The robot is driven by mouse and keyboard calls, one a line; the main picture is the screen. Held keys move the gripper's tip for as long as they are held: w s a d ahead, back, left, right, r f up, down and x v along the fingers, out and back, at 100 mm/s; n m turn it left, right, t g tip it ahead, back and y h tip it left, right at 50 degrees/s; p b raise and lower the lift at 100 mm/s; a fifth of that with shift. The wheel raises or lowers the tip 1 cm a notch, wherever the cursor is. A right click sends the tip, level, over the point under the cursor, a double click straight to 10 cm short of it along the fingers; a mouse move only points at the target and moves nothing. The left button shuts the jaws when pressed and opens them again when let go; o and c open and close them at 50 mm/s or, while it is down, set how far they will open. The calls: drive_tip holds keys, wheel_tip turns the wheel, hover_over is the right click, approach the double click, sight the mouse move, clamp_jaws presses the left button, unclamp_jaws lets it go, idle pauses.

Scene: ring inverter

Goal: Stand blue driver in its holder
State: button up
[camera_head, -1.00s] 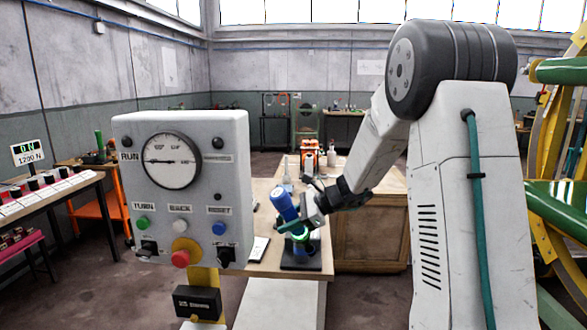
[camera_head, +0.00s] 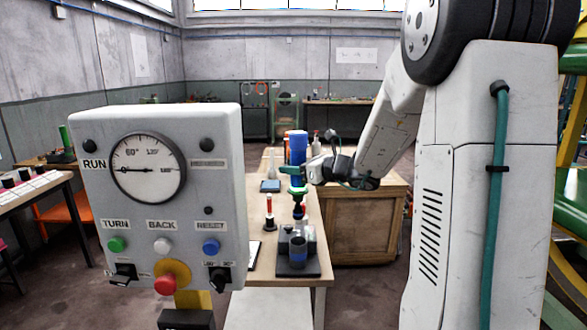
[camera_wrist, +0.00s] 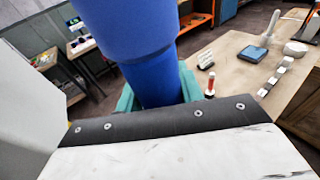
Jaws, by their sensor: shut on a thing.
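The blue driver (camera_head: 297,147) stands upright in my gripper (camera_head: 296,182), its thick blue body up and its dark tip pointing down. My gripper is shut on it; green finger parts show around its lower body. In the wrist view the blue driver (camera_wrist: 150,65) fills the upper middle, with green finger parts (camera_wrist: 189,86) beside it.
The control box (camera_head: 160,190) with a gauge and buttons stands close at the left. A small red-handled tool (camera_head: 269,212) stands on the wooden bench (camera_head: 262,272) left of the holder. A blue-grey tray (camera_head: 270,186) and bottles lie farther back.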

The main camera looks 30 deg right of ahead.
sight(294, 218)
drive_tip(key=shift+r, duration=0.15)
drive_tip(key=shift+f, duration=8.45)
drive_tip(key=o, duration=1.3)
drive_tip(key=shift+s+f, duration=0.1)
